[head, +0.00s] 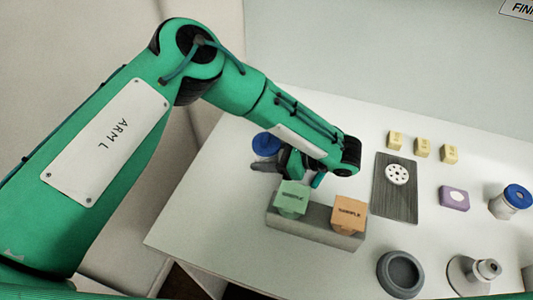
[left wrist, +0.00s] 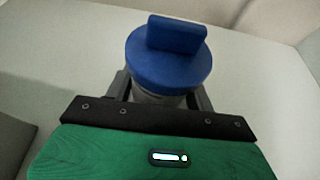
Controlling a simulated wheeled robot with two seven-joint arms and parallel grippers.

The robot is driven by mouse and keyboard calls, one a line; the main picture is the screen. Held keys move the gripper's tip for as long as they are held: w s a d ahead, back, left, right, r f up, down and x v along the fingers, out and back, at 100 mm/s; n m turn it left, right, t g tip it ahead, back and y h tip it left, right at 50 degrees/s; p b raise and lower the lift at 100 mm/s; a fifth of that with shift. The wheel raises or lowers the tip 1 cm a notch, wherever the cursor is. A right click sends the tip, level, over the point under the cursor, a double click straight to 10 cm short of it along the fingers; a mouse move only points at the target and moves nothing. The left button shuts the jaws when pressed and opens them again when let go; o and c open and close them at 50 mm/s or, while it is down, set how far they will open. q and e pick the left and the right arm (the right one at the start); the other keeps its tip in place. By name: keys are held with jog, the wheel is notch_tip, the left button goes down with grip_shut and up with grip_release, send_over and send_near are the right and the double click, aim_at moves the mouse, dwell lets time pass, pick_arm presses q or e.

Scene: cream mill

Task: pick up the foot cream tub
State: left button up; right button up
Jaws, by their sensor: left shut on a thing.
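A round tub with a blue lid (head: 266,143) stands on the white table at the far left, partly hidden by my left gripper. In the left wrist view its blue lid (left wrist: 170,62) has a raised bar on top, and its grey body shows below. I cannot read a label on it. My left gripper (left wrist: 160,92) has one finger on each side of the tub's body, below the lid, and is shut on it. In the head view the left gripper (head: 268,166) is at the tub. My right gripper is not in view.
A grey block holds a green sample box (head: 291,198) and an orange sample box (head: 349,212), close in front of the left gripper. To the right are a dark mat (head: 396,210), a purple box (head: 453,198), another blue-lidded jar (head: 515,197) and a grey bowl (head: 400,273).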

pick_arm(q)
notch_tip(320, 180, up, 20)
dwell(0.6)
dwell(0.5)
